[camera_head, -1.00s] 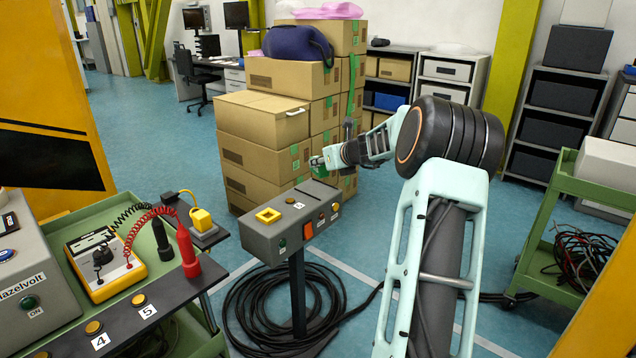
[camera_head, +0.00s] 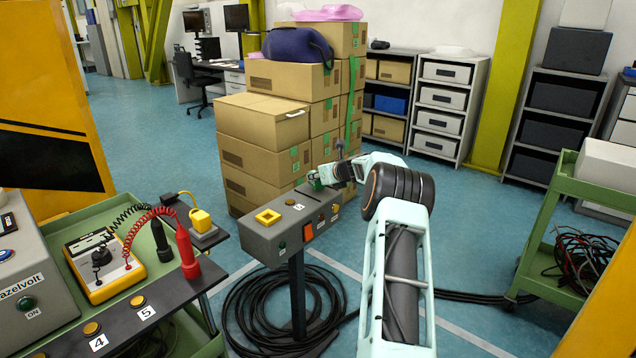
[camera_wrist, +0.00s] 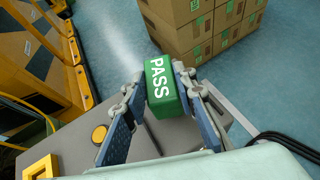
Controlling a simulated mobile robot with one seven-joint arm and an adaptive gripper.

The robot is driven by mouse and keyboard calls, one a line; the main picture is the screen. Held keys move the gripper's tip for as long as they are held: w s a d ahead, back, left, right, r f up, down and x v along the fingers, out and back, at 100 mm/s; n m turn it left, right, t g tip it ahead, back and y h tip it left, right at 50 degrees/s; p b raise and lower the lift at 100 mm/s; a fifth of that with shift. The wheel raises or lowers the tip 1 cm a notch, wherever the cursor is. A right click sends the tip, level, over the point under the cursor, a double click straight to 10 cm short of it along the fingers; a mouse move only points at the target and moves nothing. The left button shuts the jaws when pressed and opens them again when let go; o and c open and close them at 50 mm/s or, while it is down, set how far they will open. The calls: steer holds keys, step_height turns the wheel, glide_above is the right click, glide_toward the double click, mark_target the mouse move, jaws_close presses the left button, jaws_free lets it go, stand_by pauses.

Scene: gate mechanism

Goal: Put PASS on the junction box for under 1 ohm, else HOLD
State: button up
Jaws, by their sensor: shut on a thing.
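My gripper (camera_wrist: 160,84) is shut on a green block lettered PASS (camera_wrist: 163,97) in the wrist view, with a finger on each side. In the head view my gripper (camera_head: 320,180) is at the far end of a grey box on a post (camera_head: 262,242), with a little green showing at its tip. This box may be the junction box. It carries a yellow square frame (camera_head: 268,216). A yellow meter (camera_head: 108,278) with red and black leads lies on the green cart at left; its reading is not legible. I see no HOLD block.
Stacked cardboard boxes (camera_head: 262,160) stand just behind the grey box. A red probe (camera_head: 187,250) and a black probe (camera_head: 160,236) stand at the green cart's edge. Black cable (camera_head: 245,310) is coiled on the floor around the post. A green trolley (camera_head: 555,215) is at right.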

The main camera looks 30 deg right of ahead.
steer(key=shift+f, duration=0.9)
steer(key=shift+f, duration=0.1)
steer(key=o, duration=1.2)
steer(key=shift+c, duration=0.2)
steer(key=shift+r, duration=0.2)
steer(key=v, duration=1.2)
steer(key=shift+f, duration=0.1)
